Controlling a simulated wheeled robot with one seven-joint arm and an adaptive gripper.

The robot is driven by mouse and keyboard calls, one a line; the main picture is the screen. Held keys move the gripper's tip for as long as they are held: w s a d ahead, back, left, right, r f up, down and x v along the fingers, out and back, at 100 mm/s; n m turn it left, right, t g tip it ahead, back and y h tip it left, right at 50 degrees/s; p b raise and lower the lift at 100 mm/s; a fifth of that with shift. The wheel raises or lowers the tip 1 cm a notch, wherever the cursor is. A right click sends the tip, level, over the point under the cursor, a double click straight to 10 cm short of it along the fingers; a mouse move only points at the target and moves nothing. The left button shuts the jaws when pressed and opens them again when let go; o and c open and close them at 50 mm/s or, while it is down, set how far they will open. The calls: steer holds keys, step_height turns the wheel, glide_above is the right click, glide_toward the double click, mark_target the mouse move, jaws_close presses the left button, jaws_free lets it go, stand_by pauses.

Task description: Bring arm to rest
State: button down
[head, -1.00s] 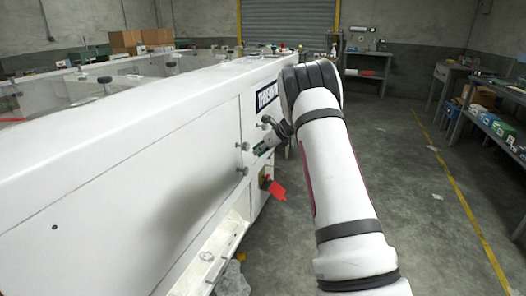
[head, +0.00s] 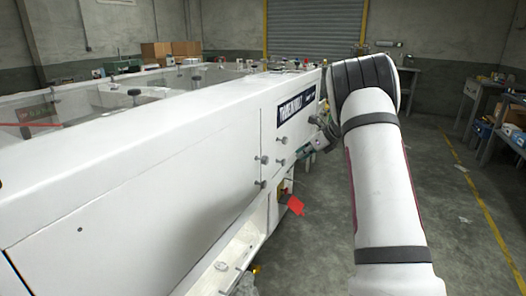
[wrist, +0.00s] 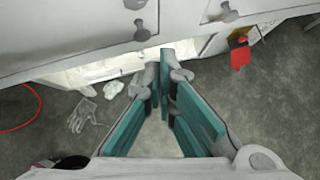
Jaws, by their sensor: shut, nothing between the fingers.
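My arm (head: 378,190) reaches up and forward on the right side of the head view, beside the long white machine (head: 150,165). My gripper (head: 312,148) is partly hidden behind the arm, near the machine's knobbed side. In the wrist view my gripper (wrist: 166,62) has teal finger pads that meet at the tips, with nothing between them. It hangs above the floor, apart from the machine's side as far as I can tell. A pale glove (wrist: 86,115) lies flat on the floor, left of the fingers.
Knobs (head: 263,160) stick out from the machine's side. A red tag (head: 296,206) hangs low on it. Small pale scraps (wrist: 113,89) lie near the glove. Shelves with boxes (head: 505,125) stand at the right.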

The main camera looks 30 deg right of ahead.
steer(key=w+a+r+m+t+h+p, duration=0.1)
steer(key=a+r+m+t+h, duration=0.3)
steer(key=r, duration=0.6)
steer(key=r+m+t+p, duration=0.1)
steer(key=r+m, duration=0.5)
steer(key=r, duration=0.4)
steer(key=s+a+r+m+h+p, duration=0.2)
steer(key=s+a+r+m+h, duration=0.2)
steer(key=s+r+m, duration=0.7)
steer(key=s+a+f+m+g+y+p, duration=0.1)
steer(key=s+a+f+m+g, duration=0.2)
steer(key=s, duration=0.9)
steer(key=s+a+f+m+g+y+p, duration=0.2)
steer(key=s+a+f+m, duration=0.3)
steer(key=s+a+m, duration=0.4)
steer(key=s+a+f+m+g+y+p, duration=0.1)
steer(key=s+a+f+m+g, duration=0.3)
steer(key=s+a+m, duration=0.3)
steer(key=s+a, duration=0.5)
steer(key=s, duration=0.5)
steer(key=shift+a+f+y, duration=0.25)
steer(key=shift+f+y, duration=0.05)
steer(key=shift+y, duration=0.1)
